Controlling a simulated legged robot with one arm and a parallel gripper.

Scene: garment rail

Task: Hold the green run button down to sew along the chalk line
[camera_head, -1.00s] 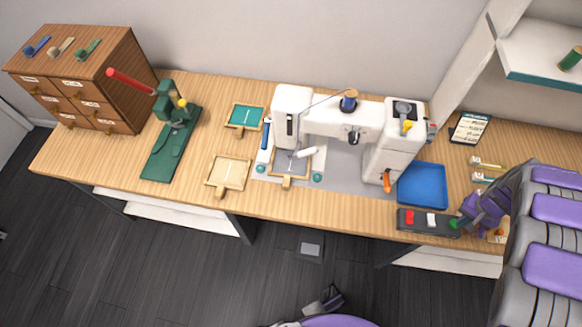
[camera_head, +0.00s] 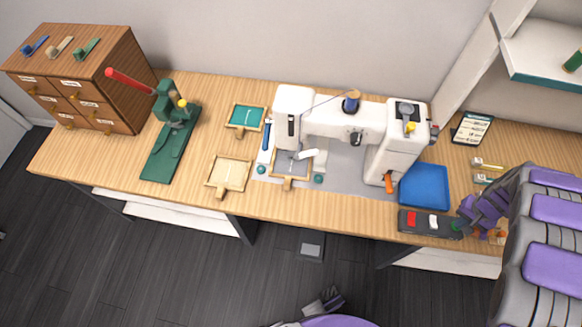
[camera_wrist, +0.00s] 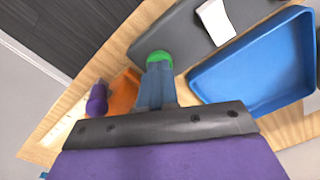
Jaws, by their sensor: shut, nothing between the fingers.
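The dark control box (camera_head: 446,231) lies at the bench's front edge, with a red button (camera_head: 411,219) and a white switch (camera_head: 434,222). Its green run button (camera_wrist: 158,56) shows in the wrist view right at my fingertips. My gripper (camera_wrist: 158,64) is shut and empty, its tips at the button and seemingly touching it; how far it is pressed I cannot tell. In the head view my gripper (camera_head: 462,222) reaches the box's right end. The white sewing machine (camera_head: 335,124) stands behind, a wooden hoop (camera_head: 289,184) under its needle. The chalk line there is not clear.
A blue tray (camera_head: 424,186) lies just behind the control box, close to my gripper. An orange lever (camera_head: 389,182) hangs on the machine's front. Small tools (camera_head: 487,164) lie right of the tray. Further hoops and a green press (camera_head: 172,140) stand left.

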